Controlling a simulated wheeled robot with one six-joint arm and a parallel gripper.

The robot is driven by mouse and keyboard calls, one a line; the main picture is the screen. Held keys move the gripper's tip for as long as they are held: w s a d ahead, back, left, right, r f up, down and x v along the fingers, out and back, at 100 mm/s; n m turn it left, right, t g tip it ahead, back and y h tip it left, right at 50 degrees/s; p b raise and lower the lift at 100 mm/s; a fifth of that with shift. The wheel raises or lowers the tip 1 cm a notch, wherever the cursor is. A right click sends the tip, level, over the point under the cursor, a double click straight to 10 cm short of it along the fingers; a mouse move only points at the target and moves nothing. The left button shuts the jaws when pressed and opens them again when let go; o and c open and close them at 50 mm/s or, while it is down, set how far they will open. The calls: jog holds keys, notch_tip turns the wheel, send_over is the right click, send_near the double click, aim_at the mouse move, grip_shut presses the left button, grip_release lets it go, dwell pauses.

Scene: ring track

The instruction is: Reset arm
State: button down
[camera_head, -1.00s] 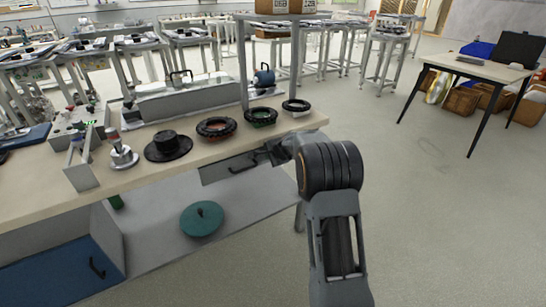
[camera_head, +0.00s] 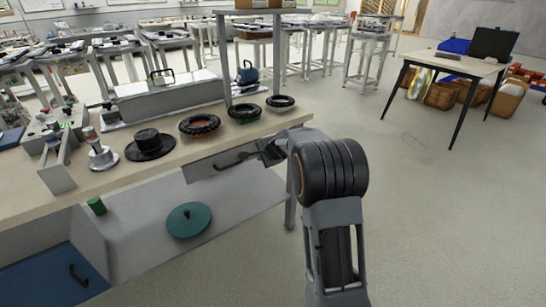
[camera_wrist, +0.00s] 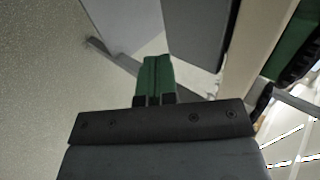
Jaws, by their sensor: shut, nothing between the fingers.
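My arm reaches up from the lower right in the head view, and my gripper (camera_head: 262,154) is at the front edge of the workbench (camera_head: 95,188), in front of the grey drawer (camera_head: 222,160). In the wrist view my gripper (camera_wrist: 155,72) shows its green fingers pressed together with nothing between them. The drawer front and its dark handle are just left of the gripper in the head view. Whether the gripper touches the drawer cannot be told.
On the bench stand several dark rings (camera_head: 199,124), a black hat-shaped part (camera_head: 149,144) and a metal spindle (camera_head: 101,157). A teal disc (camera_head: 188,220) lies on the lower shelf. Open floor (camera_head: 430,200) lies to the right, with a table (camera_head: 455,63) beyond.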

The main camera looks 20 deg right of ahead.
jog(key=p+v, duration=0.1)
jog(key=v, duration=0.8)
jog(key=s+a+n+g+p, duration=0.5)
jog(key=s+n, duration=0.3)
jog(key=s, duration=0.4)
jog(key=s+a+r+n+h+p, duration=0.1)
jog(key=s+a+r+n+p, duration=0.2)
jog(key=s+r+p, duration=0.5)
jog(key=s+a+r+n+h+p, duration=0.1)
jog(key=s+a+r+n+p, duration=0.2)
jog(key=s+r+p, duration=0.5)
notch_tip(320, 180, up, 5)
jog(key=shift+f+n+g+p, duration=0.1)
jog(key=shift+n+g+p, duration=0.2)
jog(key=shift+n+p, duration=0.45)
jog(key=shift+s, duration=0.15)
